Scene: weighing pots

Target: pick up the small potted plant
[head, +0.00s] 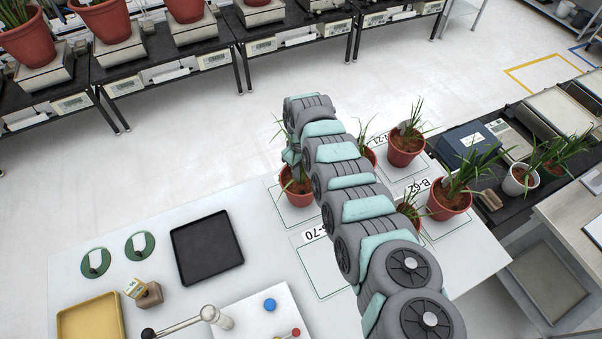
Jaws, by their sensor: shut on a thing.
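A small potted plant (296,195) in a reddish-brown pot is at the left of the group of pots on the white table. My gripper (291,158) is at the top of this plant, at the end of my arm, which covers much of the view. It is shut on the plant, but its fingertips are mostly hidden by the arm and the leaves. The pot appears upright; I cannot tell whether its base touches the table.
Other potted plants (405,148) (450,203) stand close by to the right, some partly behind my arm. A black tray (207,248), green discs (96,262) and a yellow tray (92,322) lie at left. Scales (507,140) stand on the bench at right.

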